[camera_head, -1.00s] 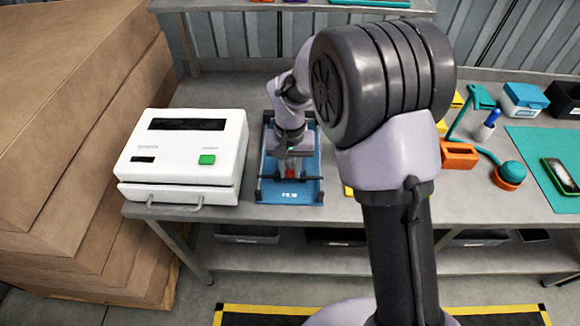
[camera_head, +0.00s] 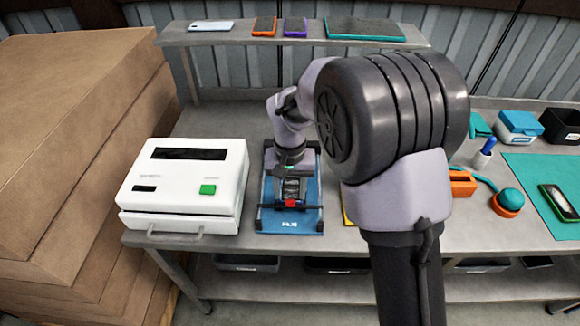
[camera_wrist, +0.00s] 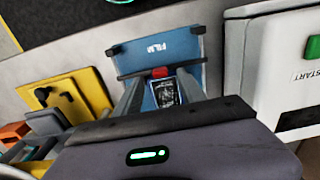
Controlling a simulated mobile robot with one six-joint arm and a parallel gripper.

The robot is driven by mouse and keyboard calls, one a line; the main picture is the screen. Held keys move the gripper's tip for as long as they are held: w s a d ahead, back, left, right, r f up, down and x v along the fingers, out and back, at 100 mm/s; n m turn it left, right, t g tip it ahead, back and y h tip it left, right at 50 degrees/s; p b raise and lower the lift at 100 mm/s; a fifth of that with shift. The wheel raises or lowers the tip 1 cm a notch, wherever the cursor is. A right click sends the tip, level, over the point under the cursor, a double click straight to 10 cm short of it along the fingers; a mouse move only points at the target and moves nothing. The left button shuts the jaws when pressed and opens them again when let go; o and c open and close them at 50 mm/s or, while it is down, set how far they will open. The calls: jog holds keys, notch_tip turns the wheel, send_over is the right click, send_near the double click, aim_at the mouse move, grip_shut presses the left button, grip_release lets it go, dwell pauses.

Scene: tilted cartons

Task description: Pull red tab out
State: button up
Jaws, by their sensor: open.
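The red tab (camera_head: 290,204) sits at the front end of a dark device (camera_head: 292,187) on a blue tray (camera_head: 291,218) marked FILM. In the wrist view, the red tab (camera_wrist: 160,72) is near a black crossbar on the blue tray (camera_wrist: 180,48), just beyond the dark device (camera_wrist: 164,92) with a printed face. My gripper (camera_wrist: 158,79) is open. Its two grey fingers lie on either side of the device, with the tab ahead between them. Whether the fingers touch anything is unclear. In the head view, my wrist hangs over the rear of the tray and hides part of it.
A white machine (camera_head: 184,182) with a green START button stands close left of the tray. A yellow item (camera_wrist: 70,103) shows in the wrist view. An orange holder (camera_head: 462,184) and a teal mat (camera_head: 540,175) are to the right. A shelf (camera_head: 230,38) runs behind.

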aim_at(291, 202)
notch_tip(291, 202, up, 14)
jog(key=p, duration=0.3)
jog(key=shift+f, duration=0.25)
jog(key=s+d+r+m+t+y+b, duration=0.1)
jog(key=s+d+r+b, duration=0.15)
jog(key=s, duration=0.25)
jog(key=s+d+r+m+t+b, duration=0.1)
jog(key=s+d+r+t+b, duration=0.1)
jog(key=s+d, duration=0.25)
jog(key=s+d+f+m+t+b, duration=0.1)
jog(key=s+f+b, duration=0.1)
jog(key=s, duration=0.5)
jog(key=s+d+f+m+t+y+b, duration=0.1)
jog(key=s+d+f+b, duration=0.1)
jog(key=s, duration=0.5)
jog(key=shift+t, duration=0.4)
